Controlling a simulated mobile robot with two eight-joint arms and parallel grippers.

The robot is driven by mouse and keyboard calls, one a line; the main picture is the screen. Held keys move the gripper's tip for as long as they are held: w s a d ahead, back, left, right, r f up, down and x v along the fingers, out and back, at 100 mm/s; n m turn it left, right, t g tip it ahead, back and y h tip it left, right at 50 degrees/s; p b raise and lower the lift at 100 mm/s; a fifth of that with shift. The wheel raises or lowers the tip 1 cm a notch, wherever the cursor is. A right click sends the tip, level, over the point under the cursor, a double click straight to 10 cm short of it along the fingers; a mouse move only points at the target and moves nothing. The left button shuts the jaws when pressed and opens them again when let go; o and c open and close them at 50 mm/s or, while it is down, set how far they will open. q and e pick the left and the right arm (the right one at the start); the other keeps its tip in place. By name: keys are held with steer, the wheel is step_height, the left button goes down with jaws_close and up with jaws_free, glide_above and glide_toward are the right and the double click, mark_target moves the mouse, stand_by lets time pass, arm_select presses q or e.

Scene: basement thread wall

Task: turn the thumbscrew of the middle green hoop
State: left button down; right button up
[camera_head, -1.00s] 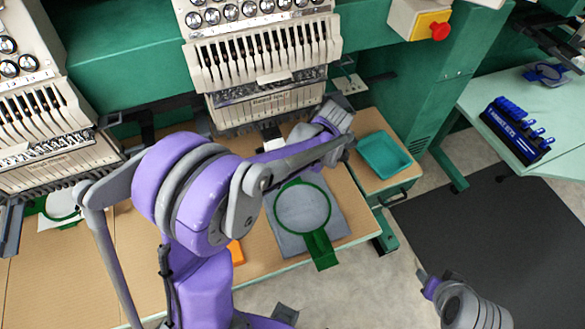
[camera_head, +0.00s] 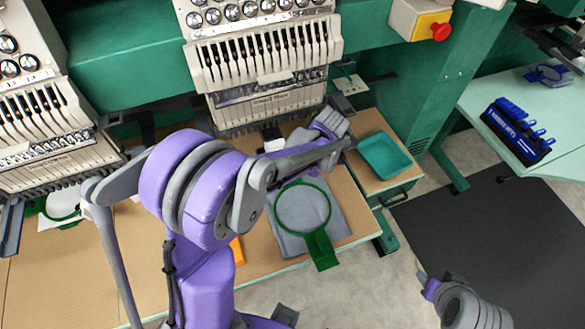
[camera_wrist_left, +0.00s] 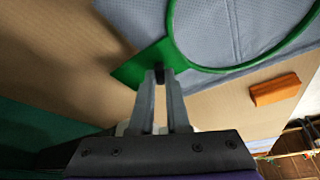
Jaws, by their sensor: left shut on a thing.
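The green hoop (camera_head: 322,250) lies on grey cloth on the table in the head view, with a green tab at its front. My left arm covers its back edge. In the left wrist view the hoop's ring (camera_wrist_left: 185,62) and another green tab (camera_wrist_left: 135,72) show. A small black thumbscrew (camera_wrist_left: 160,76) sits at that tab, between the fingertips of my left gripper (camera_wrist_left: 160,80), which is shut on it. My left fingers are hidden behind the arm in the head view. My right gripper (camera_head: 428,282) is at the lower right, away from the hoop; its fingers are unclear.
An orange block (camera_wrist_left: 275,90) lies beside the cloth. A teal tray (camera_head: 385,155) is on the table right of the hoop. The embroidery machine head (camera_head: 265,70) stands behind it. Another green hoop (camera_head: 70,222) is at far left. A blue rack (camera_head: 517,133) sits on the right table.

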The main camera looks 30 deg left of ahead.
arm_select(q)
steer(key=shift+m, duration=0.3)
arm_select(e)
steer(key=shift+s+f, duration=0.1)
steer(key=shift+f, duration=0.15)
arm_select(q)
steer(key=shift+s+m+t+b, duration=0.15)
steer(key=shift+m+t+b, duration=0.35)
steer(key=shift+m, duration=0.6)
steer(key=m+t, duration=0.1)
steer(key=m, duration=0.1)
steer(key=shift+s+m+b, duration=0.15)
steer(key=shift+m+b, duration=0.15)
steer(key=m+t, duration=0.1)
steer(key=m, duration=0.2)
steer(key=shift+s, duration=0.1)
steer(key=shift+s+a+m+t+h+b, duration=0.1)
steer(key=shift+m+t+h+b, duration=0.45)
steer(key=shift+m, duration=1.15)
arm_select(e)
steer(key=shift+s+f, duration=0.25)
steer(key=shift+f, duration=0.45)
steer(key=shift+s+f, duration=0.25)
steer(key=shift+f, duration=0.45)
arm_select(q)
steer(key=c, duration=0.9)
jaws_free()
